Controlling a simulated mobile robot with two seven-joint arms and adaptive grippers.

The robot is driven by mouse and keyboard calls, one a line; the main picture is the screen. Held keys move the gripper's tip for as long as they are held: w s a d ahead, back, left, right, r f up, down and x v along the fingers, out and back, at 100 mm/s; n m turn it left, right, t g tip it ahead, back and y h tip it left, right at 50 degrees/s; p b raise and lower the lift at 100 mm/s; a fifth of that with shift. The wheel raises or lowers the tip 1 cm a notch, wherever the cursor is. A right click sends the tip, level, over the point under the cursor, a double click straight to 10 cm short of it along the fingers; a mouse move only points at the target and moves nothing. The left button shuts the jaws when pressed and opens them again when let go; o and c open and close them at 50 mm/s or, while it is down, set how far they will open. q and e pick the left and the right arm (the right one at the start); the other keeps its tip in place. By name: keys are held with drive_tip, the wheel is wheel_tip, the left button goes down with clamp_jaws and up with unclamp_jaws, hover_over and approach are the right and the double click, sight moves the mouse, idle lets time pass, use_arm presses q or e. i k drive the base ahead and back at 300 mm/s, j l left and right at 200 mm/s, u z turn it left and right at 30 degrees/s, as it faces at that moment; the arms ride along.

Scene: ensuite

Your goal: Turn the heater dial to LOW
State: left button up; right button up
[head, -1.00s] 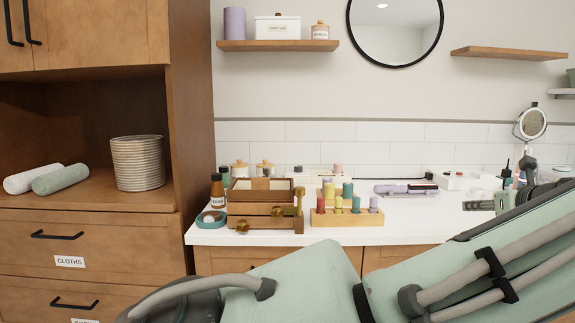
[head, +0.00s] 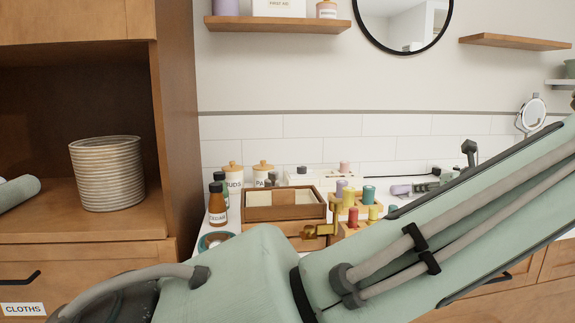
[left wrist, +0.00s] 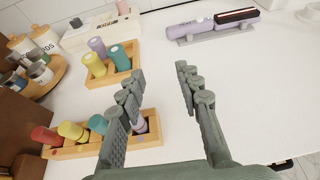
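No dial marked LOW can be made out in either view. A low white box (head: 325,181) stands against the tiled wall in the head view. It also shows in the left wrist view (left wrist: 95,35), with a small dark piece and a pink-topped one at it. I cannot tell whether it is the heater. My left gripper (left wrist: 158,82) is open and empty over the white counter, its fingers apart beside the wooden bottle racks. In the head view only a dark part of it (head: 468,153) shows above my forearm. My right gripper is not in view.
Wooden racks of coloured bottles (left wrist: 108,78) and a wooden drawer box (head: 286,211) crowd the counter. A lilac tool on a grey stand (left wrist: 210,25) lies farther along. The counter (left wrist: 240,95) right of my left gripper is clear. A round mirror hangs above.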

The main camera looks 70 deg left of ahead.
sight(300, 170)
drive_tip(key=k+j, duration=0.15)
drive_tip(key=j, duration=0.25)
drive_tip(key=k+j, duration=0.1)
drive_tip(key=j, duration=0.35)
drive_tip(key=k+j, duration=0.15)
drive_tip(key=j, duration=0.25)
drive_tip(key=k+j, duration=0.15)
drive_tip(key=j, duration=0.3)
